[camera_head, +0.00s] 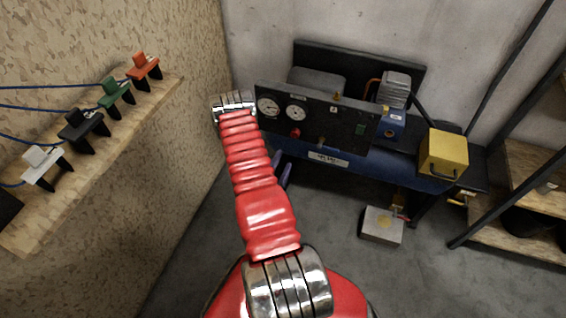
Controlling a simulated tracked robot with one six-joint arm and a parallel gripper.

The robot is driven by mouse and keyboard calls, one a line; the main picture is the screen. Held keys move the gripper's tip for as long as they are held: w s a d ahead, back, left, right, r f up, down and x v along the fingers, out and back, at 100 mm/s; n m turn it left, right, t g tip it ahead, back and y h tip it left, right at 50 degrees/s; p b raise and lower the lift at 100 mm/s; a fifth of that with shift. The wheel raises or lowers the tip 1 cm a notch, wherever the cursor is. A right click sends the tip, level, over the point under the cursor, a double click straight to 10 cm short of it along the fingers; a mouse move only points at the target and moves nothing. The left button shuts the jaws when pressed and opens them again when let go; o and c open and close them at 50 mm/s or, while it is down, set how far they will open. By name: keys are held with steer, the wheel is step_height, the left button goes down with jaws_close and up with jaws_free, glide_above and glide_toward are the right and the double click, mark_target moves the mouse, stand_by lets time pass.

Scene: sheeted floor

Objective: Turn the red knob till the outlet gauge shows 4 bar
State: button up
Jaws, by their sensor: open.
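The red knob (295,132) sits on the dark front panel (335,122) of a compressor unit, just below two round white-faced gauges. The larger gauge (268,106) is at the panel's left end and the smaller gauge (295,113) is to its right, above the knob. Both are too small to read, and I cannot tell which is the outlet gauge. My red arm rises from the bottom to a metal joint left of the panel. My gripper does not show; it seems hidden behind the arm. Nothing visible touches the knob.
A blue tank (400,172) lies under the panel. A yellow box (443,154) stands at its right and a grey block (382,225) on the floor. A wooden ledge (100,165) with several coloured clamps lines the left wall. Shelving (530,185) stands right. Grey floor in front is mostly clear.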

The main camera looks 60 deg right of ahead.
mark_target(294, 136)
steer(key=shift+n, duration=0.3)
steer(key=n, duration=0.8)
steer(key=shift+w+n, duration=0.1)
steer(key=shift+n, duration=0.3)
steer(key=d, duration=0.4)
steer(key=w+d, duration=0.1)
steer(key=d, duration=0.4)
steer(key=w+d, duration=0.1)
steer(key=d, duration=0.3)
steer(key=shift+w+d, duration=0.1)
steer(key=shift+d, duration=0.2)
steer(key=shift+c, duration=0.6)
steer(key=c, duration=0.9)
